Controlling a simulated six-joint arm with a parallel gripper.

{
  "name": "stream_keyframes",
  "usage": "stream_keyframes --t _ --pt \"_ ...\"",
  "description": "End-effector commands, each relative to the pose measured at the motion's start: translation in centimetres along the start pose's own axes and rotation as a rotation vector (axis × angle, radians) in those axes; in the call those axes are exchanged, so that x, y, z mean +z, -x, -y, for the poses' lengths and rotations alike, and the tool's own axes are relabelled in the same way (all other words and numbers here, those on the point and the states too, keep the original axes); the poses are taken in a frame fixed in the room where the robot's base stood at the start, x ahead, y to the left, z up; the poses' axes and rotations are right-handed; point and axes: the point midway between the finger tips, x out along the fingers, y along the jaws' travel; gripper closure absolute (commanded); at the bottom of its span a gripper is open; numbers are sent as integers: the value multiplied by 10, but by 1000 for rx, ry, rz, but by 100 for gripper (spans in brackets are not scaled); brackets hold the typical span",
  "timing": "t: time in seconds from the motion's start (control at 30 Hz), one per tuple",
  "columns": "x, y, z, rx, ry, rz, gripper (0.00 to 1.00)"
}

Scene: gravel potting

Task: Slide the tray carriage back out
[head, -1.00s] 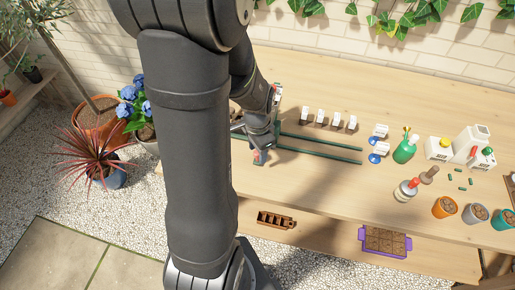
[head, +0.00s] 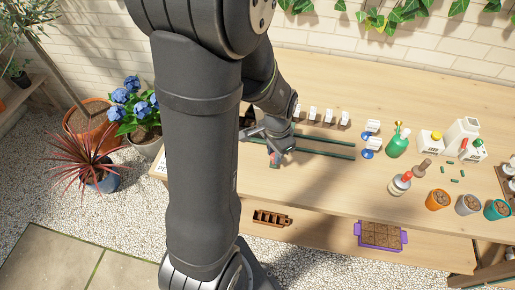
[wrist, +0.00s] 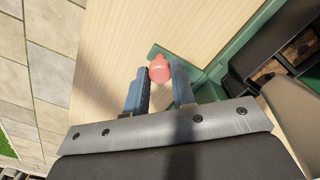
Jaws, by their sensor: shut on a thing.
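My gripper (head: 276,153) is at the left end of the two green rails (head: 325,144) on the bench. In the wrist view its two blue-grey fingers (wrist: 160,84) stand on either side of a round pink-red knob (wrist: 159,69), shut on it. The knob joins a green part of the tray carriage (wrist: 208,87) lying low on the wood. A black tray (wrist: 260,58) with brown cells is beside the green frame at the right of the wrist view. In the head view my arm hides most of the carriage and tray.
Several white-labelled items (head: 314,114) stand in a row behind the rails. A purple tray (head: 381,236) sits on the lower shelf. The bench front by the rails is clear.

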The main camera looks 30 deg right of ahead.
Motion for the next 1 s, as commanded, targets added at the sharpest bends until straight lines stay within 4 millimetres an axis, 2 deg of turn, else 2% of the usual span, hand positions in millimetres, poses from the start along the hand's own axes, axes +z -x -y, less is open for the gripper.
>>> stream_keyframes --t 0.1,0.5,0.7,1.0 --pt "-26 0 -26 0 -9 -1 100" --pt "-99 -1 -100 0 -6 0 100" --pt "-125 0 -125 0 -4 0 100" --pt "-142 0 -143 0 0 1 100"
